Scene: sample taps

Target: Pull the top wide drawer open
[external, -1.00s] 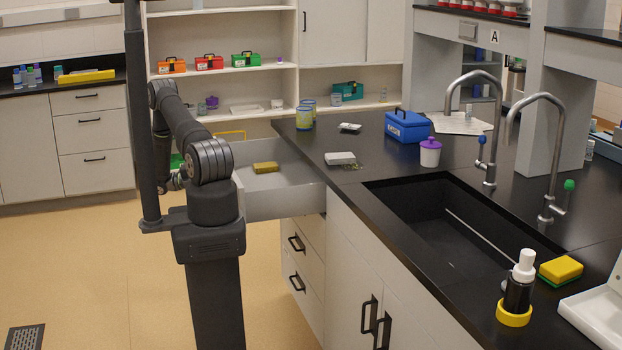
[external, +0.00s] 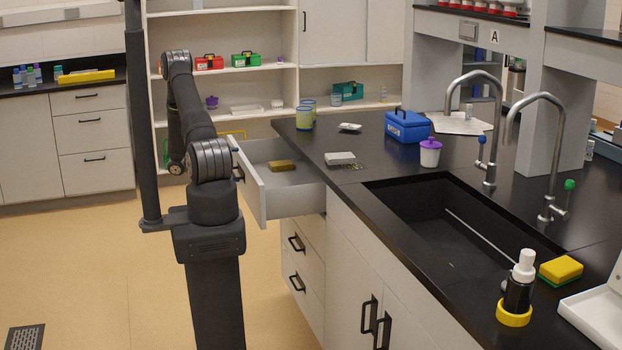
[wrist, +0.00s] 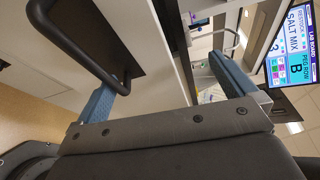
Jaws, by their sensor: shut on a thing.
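The top wide drawer (external: 290,205) stands partly out from under the black counter, its inside showing. A yellow-brown sponge-like block (external: 282,166) lies in it. Its front panel leans into view beside my arm, with a dark handle (external: 240,173) on it. In the wrist view the black handle (wrist: 75,45) is at upper left, next to the left finger. My gripper (wrist: 165,80) has its blue fingers either side of the pale drawer front and is shut on the drawer. The exact contact is hard to see.
Below are two smaller drawers (external: 300,262). The countertop holds a blue box (external: 407,127), a purple-lidded jar (external: 430,152) and a sink (external: 450,215). Shelves (external: 225,100) stand behind. The floor left of the drawer is clear.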

